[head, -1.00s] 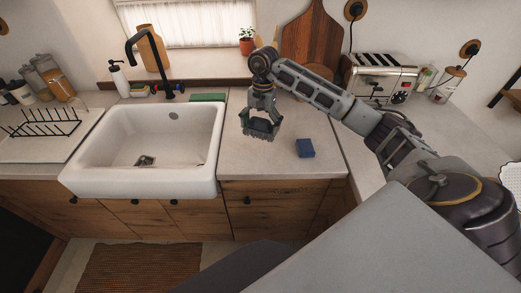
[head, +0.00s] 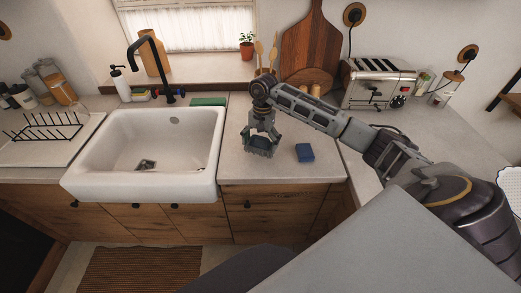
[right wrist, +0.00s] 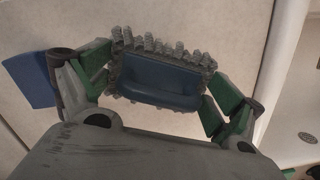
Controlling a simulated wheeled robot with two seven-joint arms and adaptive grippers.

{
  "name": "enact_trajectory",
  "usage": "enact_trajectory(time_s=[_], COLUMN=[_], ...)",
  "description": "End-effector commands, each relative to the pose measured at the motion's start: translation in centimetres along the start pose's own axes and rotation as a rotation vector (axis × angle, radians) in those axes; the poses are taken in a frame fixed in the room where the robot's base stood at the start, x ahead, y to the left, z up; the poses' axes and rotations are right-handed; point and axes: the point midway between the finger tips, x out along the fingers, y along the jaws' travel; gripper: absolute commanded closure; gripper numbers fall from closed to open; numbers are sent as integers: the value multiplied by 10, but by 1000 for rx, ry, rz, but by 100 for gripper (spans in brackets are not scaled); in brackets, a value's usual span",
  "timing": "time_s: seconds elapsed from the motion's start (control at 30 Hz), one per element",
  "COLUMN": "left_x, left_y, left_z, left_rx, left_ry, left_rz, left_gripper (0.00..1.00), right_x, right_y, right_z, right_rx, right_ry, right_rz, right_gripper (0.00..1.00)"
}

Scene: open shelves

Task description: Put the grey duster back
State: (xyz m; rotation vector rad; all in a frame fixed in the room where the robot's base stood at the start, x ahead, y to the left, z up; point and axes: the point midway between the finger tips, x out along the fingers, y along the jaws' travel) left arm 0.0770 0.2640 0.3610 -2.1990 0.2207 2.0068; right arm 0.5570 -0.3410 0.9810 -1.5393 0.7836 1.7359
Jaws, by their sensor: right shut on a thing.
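The grey duster (right wrist: 160,82) has a blue back and a fringe of thick grey strands. In the right wrist view it sits between the green-padded fingers of my right gripper (right wrist: 162,90), which is shut on it. In the head view my right gripper (head: 260,143) points down over the counter between the sink and the blue block, with the duster (head: 259,152) small and dark at its fingertips. Whether the duster touches the counter cannot be told. My left gripper is not in view.
A blue block (head: 305,152) lies on the counter just right of the gripper. The white sink (head: 95,185) is to the left, with a green pad (head: 208,101) behind it. Cutting boards (head: 311,45) and a toaster (head: 378,82) stand at the back. The counter front is clear.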

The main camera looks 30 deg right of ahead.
Motion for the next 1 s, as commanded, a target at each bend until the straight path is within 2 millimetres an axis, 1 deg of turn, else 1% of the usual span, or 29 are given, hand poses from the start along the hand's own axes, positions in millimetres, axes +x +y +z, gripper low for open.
enact_trajectory(time_s=[0.13,0.3,0.43,0.73,0.93,0.97,1.0], left_x=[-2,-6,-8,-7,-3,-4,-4], left_y=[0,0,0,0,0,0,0], left_z=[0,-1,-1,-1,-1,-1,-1], left_rx=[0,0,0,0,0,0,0], left_ry=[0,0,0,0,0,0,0], left_rz=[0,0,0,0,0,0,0], left_gripper=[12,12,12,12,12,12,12], right_x=[8,26,35,37,40,40,40], right_y=[0,0,0,0,0,0,0], right_z=[0,-2,-4,-4,-5,-4,-4], right_rx=[1,1,0,0,0,0,0], right_ry=[-1,-3,-1,0,0,0,0], right_rz=[1,2,0,0,0,0,0], right_gripper=[32,32,32,32,32,3,0])
